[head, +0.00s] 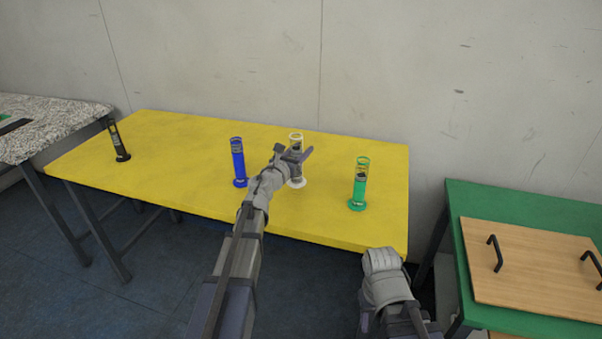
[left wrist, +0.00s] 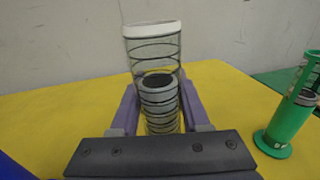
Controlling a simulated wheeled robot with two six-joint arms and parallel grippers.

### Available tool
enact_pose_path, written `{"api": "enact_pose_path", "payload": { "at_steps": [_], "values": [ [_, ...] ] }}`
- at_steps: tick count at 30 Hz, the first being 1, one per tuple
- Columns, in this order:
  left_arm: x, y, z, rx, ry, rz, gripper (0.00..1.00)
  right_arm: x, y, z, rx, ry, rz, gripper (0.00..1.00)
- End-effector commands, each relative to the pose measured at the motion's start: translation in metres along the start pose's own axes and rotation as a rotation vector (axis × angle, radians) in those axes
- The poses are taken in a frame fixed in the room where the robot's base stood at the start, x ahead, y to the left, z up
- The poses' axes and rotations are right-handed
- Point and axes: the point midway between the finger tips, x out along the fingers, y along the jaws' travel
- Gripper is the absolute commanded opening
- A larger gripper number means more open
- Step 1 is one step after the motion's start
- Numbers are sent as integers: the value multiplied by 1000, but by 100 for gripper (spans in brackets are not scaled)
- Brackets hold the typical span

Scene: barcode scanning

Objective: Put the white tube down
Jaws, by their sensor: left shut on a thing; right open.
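The white tube (head: 297,139) stands upright at the middle of the yellow table (head: 200,140), its white base (head: 298,183) at or very near the tabletop; I cannot tell if it touches. My left gripper (head: 293,156) is shut on it around its middle. In the left wrist view the tube (left wrist: 153,45) is clear-walled with a white rim and grey rings inside, between the purple fingers (left wrist: 158,108). Its lower part is hidden there by the gripper body. My right gripper (head: 382,260) is in front of the table's right front edge, its fingers hidden from view.
A blue tube (head: 238,163) stands just left of my left gripper. A green tube (head: 359,185) stands to the right and also shows in the left wrist view (left wrist: 290,118). A black tube (head: 117,141) stands far left. A green table (head: 500,205) with a wooden board is at right.

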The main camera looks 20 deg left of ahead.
Motion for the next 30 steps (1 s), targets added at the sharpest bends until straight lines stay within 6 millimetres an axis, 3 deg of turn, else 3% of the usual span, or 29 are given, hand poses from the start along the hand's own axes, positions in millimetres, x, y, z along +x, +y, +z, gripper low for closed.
{"api": "enact_pose_path", "payload": {
  "at_steps": [1,8,18,30],
  "values": [
    [0,0,-8,-1,0,0,0,8,-1,0,0,0,0,50],
    [0,0,-9,0,0,0,0,9,-1,0,0,0,0,50],
    [0,0,-45,-1,0,0,0,44,-4,-3,0,0,0,50],
    [0,0,-46,-1,0,0,0,46,-4,-3,0,0,0,50]
  ]
}}
